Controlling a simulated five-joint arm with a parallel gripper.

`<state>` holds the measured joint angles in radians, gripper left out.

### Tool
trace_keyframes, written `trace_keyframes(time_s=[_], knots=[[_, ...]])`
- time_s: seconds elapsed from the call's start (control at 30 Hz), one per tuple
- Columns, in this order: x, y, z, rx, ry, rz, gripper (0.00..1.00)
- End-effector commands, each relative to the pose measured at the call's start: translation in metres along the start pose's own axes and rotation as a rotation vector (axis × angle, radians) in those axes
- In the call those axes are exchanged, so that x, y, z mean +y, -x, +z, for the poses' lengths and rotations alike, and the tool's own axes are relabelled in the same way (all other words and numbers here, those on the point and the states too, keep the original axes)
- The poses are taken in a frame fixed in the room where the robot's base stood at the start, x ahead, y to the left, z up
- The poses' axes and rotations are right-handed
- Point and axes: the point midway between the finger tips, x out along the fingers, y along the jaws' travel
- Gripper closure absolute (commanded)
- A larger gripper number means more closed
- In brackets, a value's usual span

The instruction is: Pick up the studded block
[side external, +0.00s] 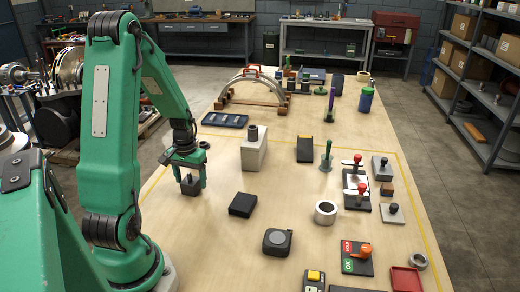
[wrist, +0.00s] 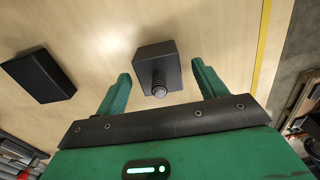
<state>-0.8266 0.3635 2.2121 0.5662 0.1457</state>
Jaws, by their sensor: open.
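The studded block is a small dark block (wrist: 157,56) with a threaded stud sticking out of it towards the wrist camera. In the side external view the dark block (side external: 190,187) is low between the fingers of my gripper (side external: 190,178), near the table top. In the wrist view my gripper (wrist: 161,70) is open, with one green finger on each side of the block. A gap shows between each finger and the block there. The stud is hidden by my gripper in the side external view.
A flat black box (side external: 243,205) lies to the right of the block. A pale block with a dark cylinder on it (side external: 254,152) stands behind. A tape-measure-like case (side external: 278,241) and a metal ring (side external: 325,212) lie further right. Bare table surrounds the block closely.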

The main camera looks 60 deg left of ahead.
Motion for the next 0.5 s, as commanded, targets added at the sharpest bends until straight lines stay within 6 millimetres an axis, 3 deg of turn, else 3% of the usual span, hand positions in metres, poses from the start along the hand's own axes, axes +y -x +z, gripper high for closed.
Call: trace_keyframes(time_s=[0.07,0.4,0.5], knots=[[0.0,0.0002,-0.0001,0.0,0.0,0.0,0.33],[0.0,0.0002,-0.0001,0.0,0.0,0.0,1.0],[-0.0002,0.0013,-0.0012,0.004,0.0,-0.001,1.0]])
